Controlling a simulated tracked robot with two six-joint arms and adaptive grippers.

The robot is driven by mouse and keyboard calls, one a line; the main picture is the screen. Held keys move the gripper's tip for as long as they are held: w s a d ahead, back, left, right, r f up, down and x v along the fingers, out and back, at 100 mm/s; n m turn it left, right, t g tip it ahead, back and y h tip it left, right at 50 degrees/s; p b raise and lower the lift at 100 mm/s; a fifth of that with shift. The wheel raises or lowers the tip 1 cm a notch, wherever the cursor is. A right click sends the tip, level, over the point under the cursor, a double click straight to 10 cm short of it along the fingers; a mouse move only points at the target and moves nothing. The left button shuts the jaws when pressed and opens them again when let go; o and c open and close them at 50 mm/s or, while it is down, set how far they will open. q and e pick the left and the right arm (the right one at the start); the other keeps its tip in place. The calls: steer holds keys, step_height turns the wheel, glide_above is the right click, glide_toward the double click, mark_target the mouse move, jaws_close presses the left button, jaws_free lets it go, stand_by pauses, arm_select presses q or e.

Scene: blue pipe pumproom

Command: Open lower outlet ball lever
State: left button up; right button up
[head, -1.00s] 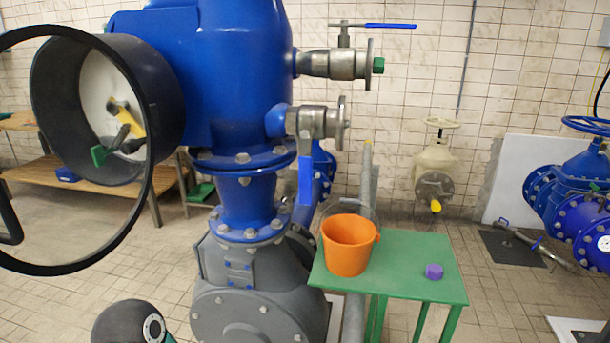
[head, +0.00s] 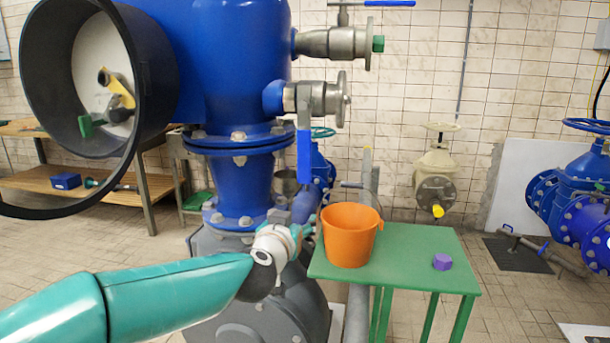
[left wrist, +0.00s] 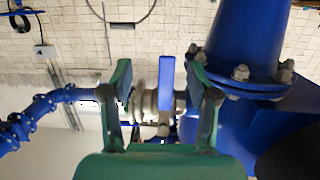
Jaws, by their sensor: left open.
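The lower outlet ball valve (head: 322,98) is a metal valve on the side of the blue vessel. Its blue lever (head: 304,155) hangs straight down, across the line of the outlet. My left gripper (head: 303,234) is below the lever's lower end and apart from it, beside the orange bucket. In the left wrist view my left gripper (left wrist: 162,82) is open, with its two green fingers spread. The blue lever (left wrist: 166,85) shows between them, farther off, in front of the metal valve (left wrist: 146,103). My right gripper is not in view.
The orange bucket (head: 348,236) and a purple cap (head: 442,261) stand on a green table (head: 415,245), close right of my left gripper. An upper outlet valve (head: 335,43) has a blue lever (head: 390,3). A large open round hatch (head: 60,85) fills the upper left.

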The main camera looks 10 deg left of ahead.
arm_select(q)
steer(key=t, duration=0.2)
glide_toward(303, 153)
steer(key=shift+y, duration=0.3)
steer(key=w+p, duration=0.2)
steer(key=w, duration=0.2)
steer(key=w+p, duration=0.2)
steer(key=w, duration=0.3)
steer(key=shift+w+d+r, duration=0.1)
steer(key=shift+d+r, duration=0.1)
steer(key=shift+w+f+p, duration=0.2)
steer(key=shift+w+p, duration=0.15)
steer(key=shift+w, duration=0.4)
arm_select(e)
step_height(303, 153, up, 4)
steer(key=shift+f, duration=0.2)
arm_select(q)
jaws_close()
